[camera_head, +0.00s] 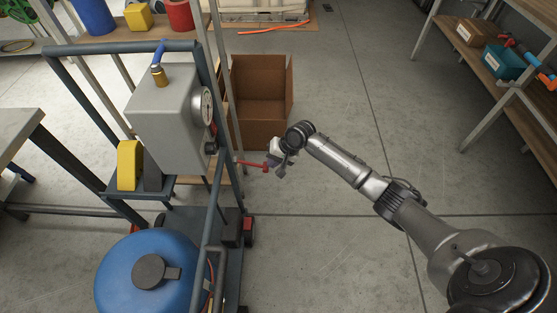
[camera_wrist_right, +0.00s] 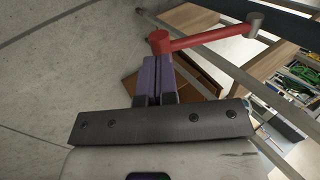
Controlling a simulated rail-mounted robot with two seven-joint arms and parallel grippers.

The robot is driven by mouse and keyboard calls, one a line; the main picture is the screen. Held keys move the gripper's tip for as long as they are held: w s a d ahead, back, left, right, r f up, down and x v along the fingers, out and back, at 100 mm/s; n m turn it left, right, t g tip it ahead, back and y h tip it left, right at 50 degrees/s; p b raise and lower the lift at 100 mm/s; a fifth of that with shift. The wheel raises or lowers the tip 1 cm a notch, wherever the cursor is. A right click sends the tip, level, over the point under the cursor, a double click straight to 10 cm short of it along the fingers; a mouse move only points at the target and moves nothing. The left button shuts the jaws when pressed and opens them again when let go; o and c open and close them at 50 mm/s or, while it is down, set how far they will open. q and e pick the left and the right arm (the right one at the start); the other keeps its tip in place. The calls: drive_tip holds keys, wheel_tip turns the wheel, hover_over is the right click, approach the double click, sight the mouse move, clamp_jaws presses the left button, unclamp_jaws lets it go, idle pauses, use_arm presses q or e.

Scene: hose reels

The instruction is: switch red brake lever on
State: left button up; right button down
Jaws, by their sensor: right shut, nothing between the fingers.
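The red brake lever (camera_head: 252,164) sticks out to the right from the side of the blue-grey cart frame, below the grey box. My right gripper (camera_head: 277,163) is at the lever's free end in the head view. In the right wrist view the lever (camera_wrist_right: 208,42) runs from a grey pivot at upper right to a red knob end. The shut fingertips of my right gripper (camera_wrist_right: 155,62) are close at that knob; I cannot tell whether they touch it. Nothing is between the fingers. My left gripper is not in view.
The cart carries a grey box (camera_head: 160,115) with a gauge and a blue tank (camera_head: 150,280). An open cardboard box (camera_head: 262,95) stands on the floor behind the lever. A shelf (camera_head: 500,75) is at the right. The floor between is clear.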

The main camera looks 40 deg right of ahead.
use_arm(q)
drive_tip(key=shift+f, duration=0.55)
use_arm(e)
drive_tip(key=shift+w+a+f, duration=0.25)
drive_tip(key=shift+f, duration=0.3)
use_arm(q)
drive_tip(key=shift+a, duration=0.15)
